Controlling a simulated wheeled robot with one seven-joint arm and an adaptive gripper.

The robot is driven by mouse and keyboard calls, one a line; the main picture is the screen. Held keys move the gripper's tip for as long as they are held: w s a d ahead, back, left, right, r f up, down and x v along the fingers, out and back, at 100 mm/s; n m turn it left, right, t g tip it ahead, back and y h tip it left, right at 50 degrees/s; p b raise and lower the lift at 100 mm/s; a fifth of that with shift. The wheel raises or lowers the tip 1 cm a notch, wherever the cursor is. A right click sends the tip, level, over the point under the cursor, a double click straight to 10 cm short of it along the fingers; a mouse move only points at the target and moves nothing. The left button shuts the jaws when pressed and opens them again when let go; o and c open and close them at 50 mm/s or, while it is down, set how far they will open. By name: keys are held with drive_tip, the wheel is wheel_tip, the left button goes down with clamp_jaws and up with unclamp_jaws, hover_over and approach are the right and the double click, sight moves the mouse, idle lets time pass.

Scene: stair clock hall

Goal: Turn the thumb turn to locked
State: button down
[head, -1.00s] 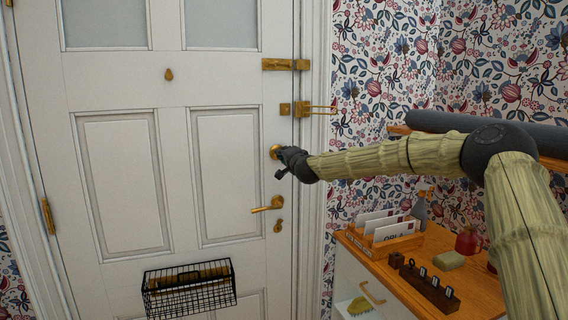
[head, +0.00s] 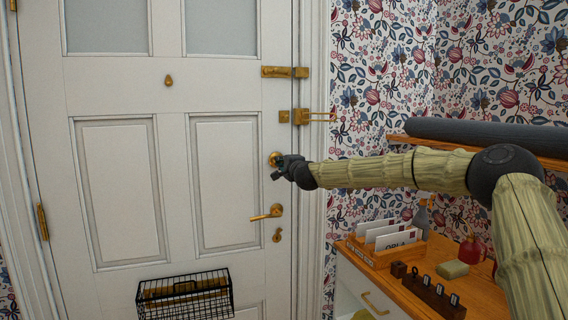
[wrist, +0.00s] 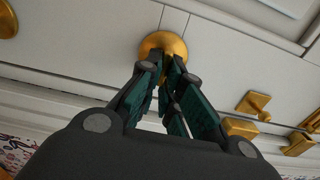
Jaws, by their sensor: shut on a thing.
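The thumb turn is on a round brass plate (head: 274,158) on the right edge of the white door (head: 100,95), above the lever handle. The plate also shows in the wrist view (wrist: 163,42). My gripper (head: 279,166) reaches it from the right. In the wrist view my gripper (wrist: 170,68) has its fingers close together at the front of the plate, shut on the thumb turn. The turn piece itself is mostly hidden between the fingertips, so I cannot tell its angle.
A brass lever handle (head: 268,213) and keyhole cover sit below. A brass bolt (head: 284,72) and a door guard (head: 302,116) sit above. A wire basket (head: 185,296) hangs low on the door. A wooden shelf top (head: 405,282) with a letter rack stands at right.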

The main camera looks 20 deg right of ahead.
drive_tip(key=shift+r, duration=0.25)
drive_tip(key=c, duration=1.6)
unclamp_jaws()
drive_tip(key=shift+a, duration=0.1)
drive_tip(key=shift+f, duration=0.15)
drive_tip(key=s, duration=1.2)
drive_tip(key=shift+d, duration=0.25)
drive_tip(key=shift+s, duration=0.1)
